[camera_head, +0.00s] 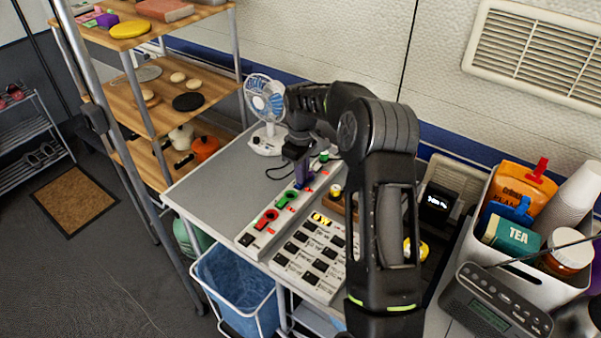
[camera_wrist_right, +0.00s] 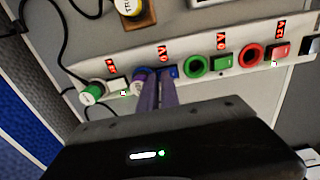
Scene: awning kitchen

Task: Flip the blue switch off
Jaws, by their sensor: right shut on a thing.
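A white switch strip (camera_head: 256,243) lies on the grey table, with coloured sockets and switches along it. In the right wrist view the blue switch (camera_wrist_right: 172,71) sits between a blue-ringed socket with a plug (camera_wrist_right: 140,76) and a green socket (camera_wrist_right: 195,66). My right gripper (camera_wrist_right: 157,80) has its two purple fingers close together, tips down at the blue switch and the plug edge, hiding part of both. It also shows in the head view (camera_head: 303,176). What lies between the tips, and whether the switch is on or off, I cannot tell. My left gripper is out of view.
Green (camera_wrist_right: 221,63) and red (camera_wrist_right: 279,51) switches sit nearby on the strip. A panel of black switches (camera_head: 310,258) lies beside it. A small fan (camera_head: 266,105) stands behind. A bin of packages (camera_head: 478,234) and a radio (camera_head: 492,310) are at right.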

